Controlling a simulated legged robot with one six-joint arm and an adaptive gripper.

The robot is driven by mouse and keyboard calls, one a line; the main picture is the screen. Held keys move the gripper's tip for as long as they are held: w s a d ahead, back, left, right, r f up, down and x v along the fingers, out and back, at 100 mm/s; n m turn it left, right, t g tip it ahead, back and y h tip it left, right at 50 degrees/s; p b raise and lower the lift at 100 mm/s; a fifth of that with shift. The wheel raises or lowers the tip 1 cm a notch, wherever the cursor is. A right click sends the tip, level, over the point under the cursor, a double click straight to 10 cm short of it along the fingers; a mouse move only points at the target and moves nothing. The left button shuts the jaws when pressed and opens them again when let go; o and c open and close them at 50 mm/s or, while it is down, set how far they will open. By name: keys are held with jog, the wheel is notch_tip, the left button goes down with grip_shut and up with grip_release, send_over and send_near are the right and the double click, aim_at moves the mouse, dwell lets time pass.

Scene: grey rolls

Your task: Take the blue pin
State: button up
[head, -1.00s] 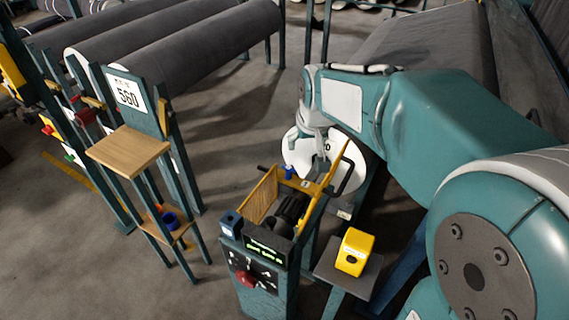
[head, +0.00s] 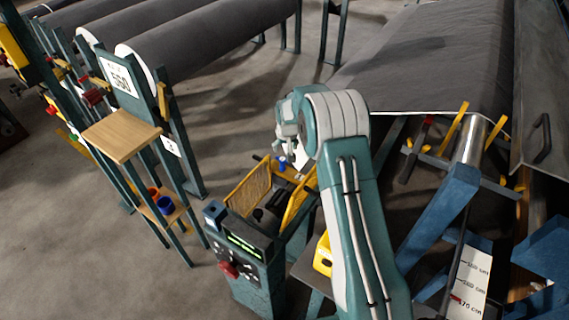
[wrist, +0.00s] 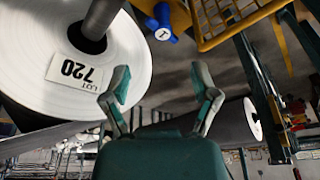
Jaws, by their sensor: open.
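The blue pin (wrist: 161,24) is at the top of the wrist view, a small blue piece with a white round face marked with a dark letter. It sits beside the yellow frame. It also shows small in the head view (head: 283,163), at the back of the yellow-framed machine. My gripper (wrist: 161,80) is open and empty, its two fingers spread. In the wrist picture the pin lies beyond the fingertips, with a gap between them. In the head view my gripper (head: 289,138) is just above the pin, and its fingers are hard to make out.
A large white-ended roll (wrist: 132,62) with a 720 label and dark core is close on the left in the wrist view. A yellow mesh basket (head: 248,190) stands behind the control box (head: 240,250).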

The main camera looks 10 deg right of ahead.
aim_at(283, 160)
jog(key=x, duration=0.7)
jog(key=shift+a, duration=0.4)
jog(key=shift+w+d+f, duration=0.15)
jog(key=shift+d+f, duration=0.1)
jog(key=shift+f, duration=0.3)
jog(key=x, duration=0.4)
jog(key=shift+f, duration=0.25)
jog(key=shift+w+a+f, duration=0.1)
jog(key=shift+a+f, duration=0.05)
jog(key=shift+f, duration=0.05)
grip_shut()
